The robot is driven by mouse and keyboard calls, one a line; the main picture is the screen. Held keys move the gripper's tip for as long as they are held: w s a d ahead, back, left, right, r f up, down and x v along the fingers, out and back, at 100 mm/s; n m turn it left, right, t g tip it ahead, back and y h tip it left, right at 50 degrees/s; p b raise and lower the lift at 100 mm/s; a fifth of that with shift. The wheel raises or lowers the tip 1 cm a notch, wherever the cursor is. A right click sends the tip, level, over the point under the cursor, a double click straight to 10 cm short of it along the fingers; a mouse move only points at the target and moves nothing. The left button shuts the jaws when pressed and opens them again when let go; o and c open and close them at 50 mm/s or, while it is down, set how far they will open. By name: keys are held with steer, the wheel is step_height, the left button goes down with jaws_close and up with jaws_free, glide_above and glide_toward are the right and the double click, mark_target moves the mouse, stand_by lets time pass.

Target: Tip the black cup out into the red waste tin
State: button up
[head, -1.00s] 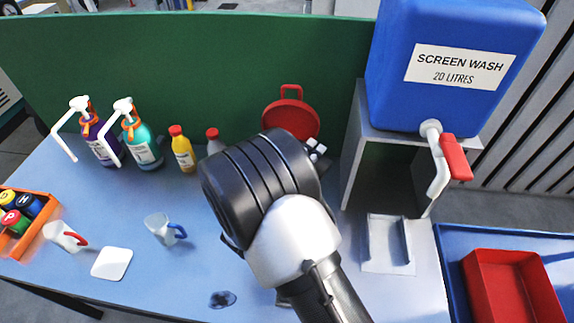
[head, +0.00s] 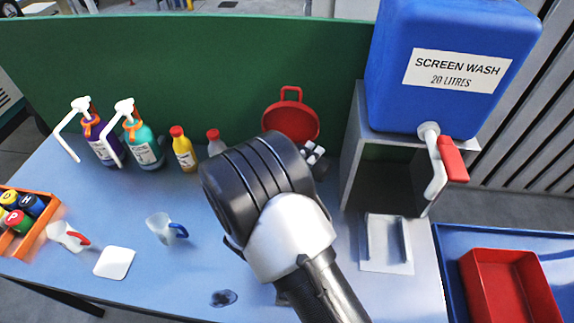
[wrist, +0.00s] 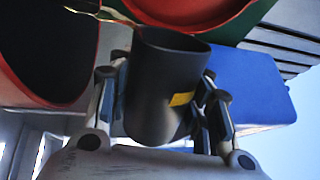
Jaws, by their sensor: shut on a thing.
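The black cup (wrist: 160,95) has a small yellow patch and sits between the fingers of my gripper (wrist: 162,82) in the wrist view. My gripper is shut on it. The cup's mouth points to the top of that view; its inside and contents are hidden. A red-rimmed round opening with a dark inside, seemingly the red waste tin (wrist: 88,100), is close to the left of the cup. A red round piece, perhaps its lid (wrist: 215,18), is beyond the cup's mouth. In the head view a red round part with a loop handle (head: 290,113) shows behind my arm, which hides the cup.
The blue screen wash tank (head: 440,70), with a red-handled tap (head: 453,158), stands on a grey stand to the right. Bottles (head: 183,150) and pump dispensers line the back left.

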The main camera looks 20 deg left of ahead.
steer(key=shift+n, duration=0.3)
steer(key=shift+a+r+n+p, duration=0.3)
steer(key=shift+n+p, duration=0.6)
steer(key=shift+p, duration=0.5)
